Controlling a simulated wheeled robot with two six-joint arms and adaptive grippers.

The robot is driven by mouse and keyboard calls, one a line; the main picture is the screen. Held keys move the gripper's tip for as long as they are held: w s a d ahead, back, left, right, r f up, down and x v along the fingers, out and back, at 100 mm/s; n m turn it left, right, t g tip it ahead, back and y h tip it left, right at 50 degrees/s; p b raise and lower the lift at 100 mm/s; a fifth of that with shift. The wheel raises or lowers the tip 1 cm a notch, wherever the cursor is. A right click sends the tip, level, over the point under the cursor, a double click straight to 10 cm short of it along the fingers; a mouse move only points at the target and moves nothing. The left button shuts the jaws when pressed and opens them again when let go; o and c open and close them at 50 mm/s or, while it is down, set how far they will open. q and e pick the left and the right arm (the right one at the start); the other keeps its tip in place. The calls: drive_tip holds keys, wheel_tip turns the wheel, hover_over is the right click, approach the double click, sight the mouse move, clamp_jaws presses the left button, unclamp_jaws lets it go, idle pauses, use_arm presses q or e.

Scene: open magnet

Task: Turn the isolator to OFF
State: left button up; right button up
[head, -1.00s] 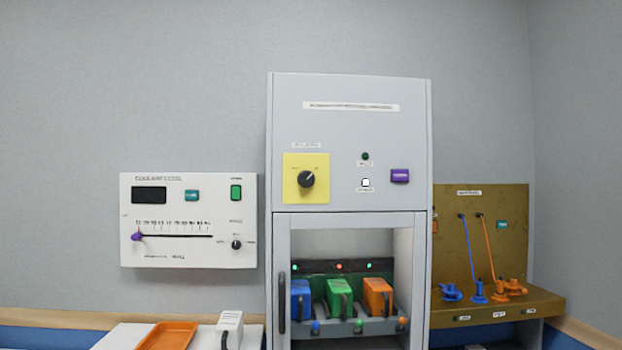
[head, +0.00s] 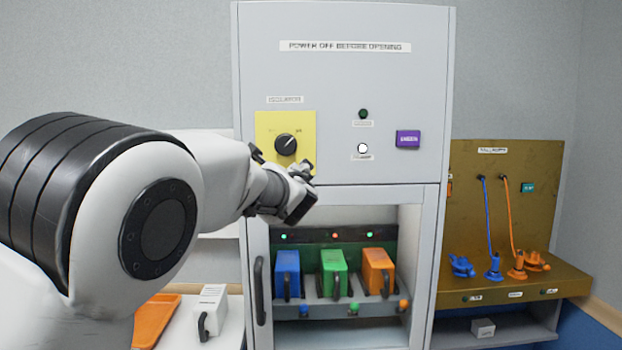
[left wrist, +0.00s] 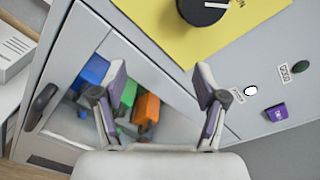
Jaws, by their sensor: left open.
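The isolator is a black round knob (head: 286,145) on a yellow plate (head: 304,124) on the upper front of a grey cabinet. Its white pointer line is tilted toward the upper right. In the left wrist view the knob (left wrist: 203,10) is cut by the top edge, on the yellow plate (left wrist: 240,22). My left gripper (head: 302,175) is just below and right of the knob, apart from it. Its two fingers are spread and empty in the left wrist view (left wrist: 160,82). My right gripper is in neither view.
Below the plate, the cabinet (head: 340,195) has a bay with blue (head: 287,275), green (head: 334,275) and orange (head: 378,272) modules. A purple button (head: 408,139) and two small lamps sit right of the knob. A brown hose stand (head: 518,230) is at right.

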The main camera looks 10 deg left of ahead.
sight(286, 146)
use_arm(q)
drive_tip(key=s+r, duration=0.4)
drive_tip(key=r, duration=0.4)
drive_tip(key=shift+t, duration=0.4)
drive_tip(key=p+x, duration=0.1)
drive_tip(key=x, duration=0.2)
drive_tip(key=f+p+x, duration=0.1)
drive_tip(key=p+x, duration=0.3)
drive_tip(key=x, duration=0.1)
drive_tip(key=shift+w+f, duration=0.2)
drive_tip(key=shift+w, duration=0.15)
drive_tip(key=shift+a+p, duration=0.1)
drive_tip(key=shift+p, duration=0.3)
drive_tip(key=shift+s+a+r, duration=0.1)
drive_tip(key=shift+s, duration=0.2)
drive_tip(key=shift+w, duration=0.25)
drive_tip(key=c, duration=1.1)
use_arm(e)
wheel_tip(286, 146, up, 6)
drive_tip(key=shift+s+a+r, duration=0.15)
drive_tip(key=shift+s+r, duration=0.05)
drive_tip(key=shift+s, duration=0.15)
